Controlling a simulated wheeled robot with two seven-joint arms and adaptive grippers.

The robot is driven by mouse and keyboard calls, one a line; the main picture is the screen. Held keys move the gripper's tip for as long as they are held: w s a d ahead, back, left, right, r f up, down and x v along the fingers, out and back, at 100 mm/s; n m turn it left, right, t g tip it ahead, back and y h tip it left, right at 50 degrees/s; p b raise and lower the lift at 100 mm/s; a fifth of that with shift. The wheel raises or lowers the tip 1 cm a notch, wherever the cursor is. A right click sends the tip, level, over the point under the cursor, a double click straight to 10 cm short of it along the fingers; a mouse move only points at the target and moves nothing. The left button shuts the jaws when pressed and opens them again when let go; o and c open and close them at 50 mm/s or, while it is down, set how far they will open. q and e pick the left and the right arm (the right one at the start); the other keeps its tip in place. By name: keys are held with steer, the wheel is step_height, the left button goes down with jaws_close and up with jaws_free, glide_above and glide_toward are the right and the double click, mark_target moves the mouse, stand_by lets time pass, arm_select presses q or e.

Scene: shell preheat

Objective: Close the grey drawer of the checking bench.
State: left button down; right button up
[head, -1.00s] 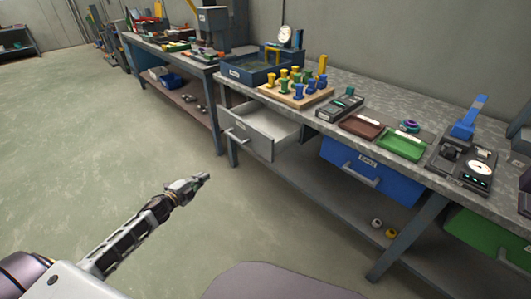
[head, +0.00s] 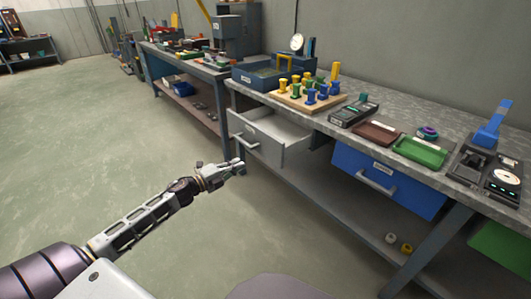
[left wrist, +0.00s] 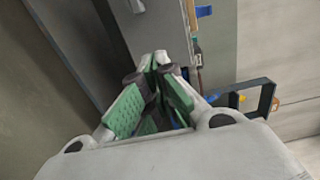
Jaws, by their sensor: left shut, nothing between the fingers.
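The grey drawer (head: 262,146) of the checking bench (head: 440,140) stands pulled out at the bench's left end, its pale inside showing. Its bar handle (head: 243,140) is on the front panel. My left gripper (head: 240,166) is just in front of and below the drawer front in the head view, apparently apart from it. In the left wrist view its green-padded fingers (left wrist: 156,58) are together and empty. My right gripper is in neither view.
A blue drawer (head: 385,182) is to the right under the same top. The benchtop holds a peg board (head: 300,101), a brown tray (head: 378,133) and a green tray (head: 420,152). Two small rings (head: 398,243) lie on the lower shelf. The floor at left is clear.

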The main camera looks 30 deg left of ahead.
arm_select(q)
steer(key=shift+w, duration=0.15)
steer(key=b, duration=0.3)
glide_toward(270, 148)
steer(key=shift+x, duration=1.75)
steer(key=shift+w+d+f, duration=0.1)
steer(key=shift+w+d, duration=0.2)
steer(key=shift+w, duration=0.3)
steer(key=shift+w+d+b, duration=0.25)
steer(key=shift+w+b, duration=0.15)
steer(key=shift+w, duration=0.2)
steer(key=shift+w+d, duration=0.15)
steer(key=shift+w, duration=0.3)
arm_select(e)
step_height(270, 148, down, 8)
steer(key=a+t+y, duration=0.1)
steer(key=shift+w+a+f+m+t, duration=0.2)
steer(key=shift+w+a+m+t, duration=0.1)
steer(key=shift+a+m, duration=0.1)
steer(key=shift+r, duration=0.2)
arm_select(q)
steer(key=shift+w, duration=0.1)
